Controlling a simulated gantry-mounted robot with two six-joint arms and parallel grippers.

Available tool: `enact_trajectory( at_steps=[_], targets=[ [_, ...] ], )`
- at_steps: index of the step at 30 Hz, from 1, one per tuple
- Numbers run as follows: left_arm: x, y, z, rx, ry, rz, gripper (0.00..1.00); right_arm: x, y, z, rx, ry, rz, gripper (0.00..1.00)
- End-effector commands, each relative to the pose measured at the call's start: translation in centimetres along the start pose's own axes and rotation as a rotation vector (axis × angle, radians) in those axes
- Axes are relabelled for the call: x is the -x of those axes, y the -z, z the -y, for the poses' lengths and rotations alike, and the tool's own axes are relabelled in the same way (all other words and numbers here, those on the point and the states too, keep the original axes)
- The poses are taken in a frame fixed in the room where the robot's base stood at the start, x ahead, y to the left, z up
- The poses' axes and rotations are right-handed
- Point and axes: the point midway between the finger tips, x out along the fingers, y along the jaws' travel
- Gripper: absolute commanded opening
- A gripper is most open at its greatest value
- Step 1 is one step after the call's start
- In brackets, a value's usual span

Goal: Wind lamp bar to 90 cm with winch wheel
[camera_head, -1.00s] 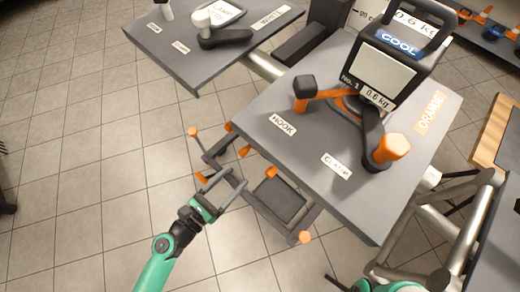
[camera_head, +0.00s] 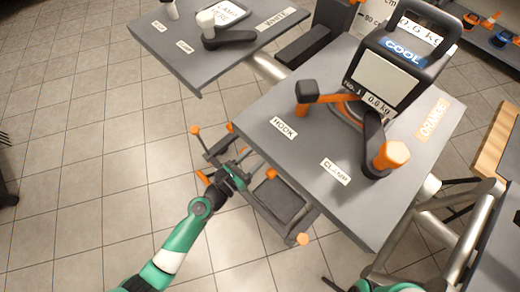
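A dark frame with several orange knobs, which looks like the winch wheel (camera_head: 284,224), is low in the middle beside the near table. Its knobs include one at the upper left (camera_head: 195,130) and one at the lower right (camera_head: 302,240). My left gripper (camera_head: 238,174) is at the frame's left side, over or against it. Its fingers are small and dark against the frame, so I cannot tell whether they are shut or touch it. My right gripper is out of view; only a green arm part shows at the bottom right. I cannot make out the lamp bar.
The near grey table (camera_head: 260,105), labelled HOOK and ORANGE, holds an orange-and-black lamp fixture (camera_head: 385,75) marked COOL and 0.6 kg. A second grey table (camera_head: 185,70) stands at the upper left. Metal tubes (camera_head: 475,230) are at the right. Open tiled floor lies left.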

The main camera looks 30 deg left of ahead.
Motion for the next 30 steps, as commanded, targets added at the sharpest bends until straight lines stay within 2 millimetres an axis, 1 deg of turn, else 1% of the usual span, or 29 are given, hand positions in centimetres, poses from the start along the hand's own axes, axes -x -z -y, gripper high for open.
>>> enact_trajectory(
  at_steps=[1,7,8,30],
  targets=[
    [0.00,-0.01,0.05,0.000,0.002,0.000,0.37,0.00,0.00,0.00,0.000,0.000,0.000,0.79],
    [0.00,-0.04,0.11,-0.001,0.004,0.000,0.01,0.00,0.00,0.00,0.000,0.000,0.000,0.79],
    [0.00,-0.04,0.12,-0.001,0.004,0.001,0.00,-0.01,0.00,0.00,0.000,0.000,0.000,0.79],
    [-0.04,-0.22,0.27,-0.002,0.009,0.003,0.00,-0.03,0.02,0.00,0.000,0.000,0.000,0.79]
  ],
)
